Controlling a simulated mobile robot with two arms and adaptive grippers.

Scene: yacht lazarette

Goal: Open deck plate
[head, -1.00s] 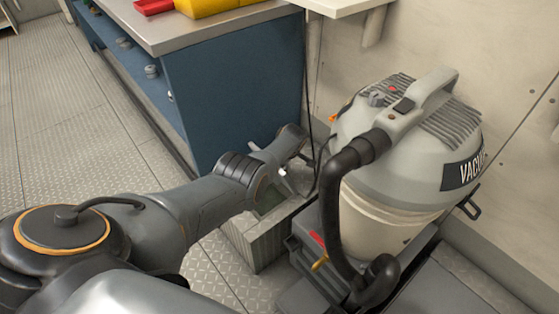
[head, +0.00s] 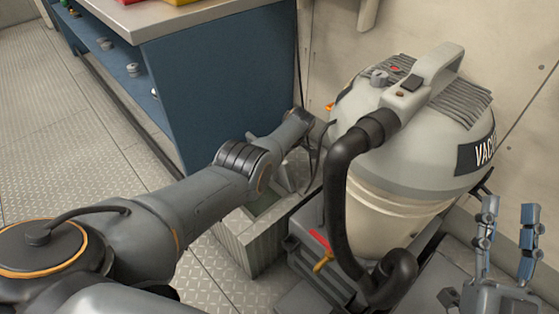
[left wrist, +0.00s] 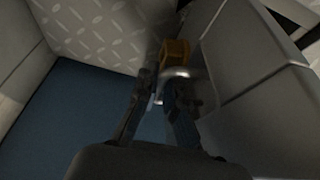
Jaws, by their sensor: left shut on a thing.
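My left arm reaches across the head view to the narrow space between the blue cabinet and the vacuum; its gripper tips are hidden there. In the left wrist view my left gripper (left wrist: 160,95) is shut on a curved silver metal piece (left wrist: 178,72), with an orange-brown block next to it; the dark picture leaves its exact shape unclear. Tread-patterned metal (left wrist: 90,35) lies at the upper left of that view. I cannot tell whether it is the deck plate. My right gripper (head: 509,210) is open and empty at the lower right of the head view.
A grey shop vacuum (head: 410,150) with a black hose stands on a dark case (head: 310,235). A grey ribbed box (head: 257,248) stands beside it. The blue cabinet (head: 225,85) is behind. Open tread-plate floor (head: 75,125) lies at the left.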

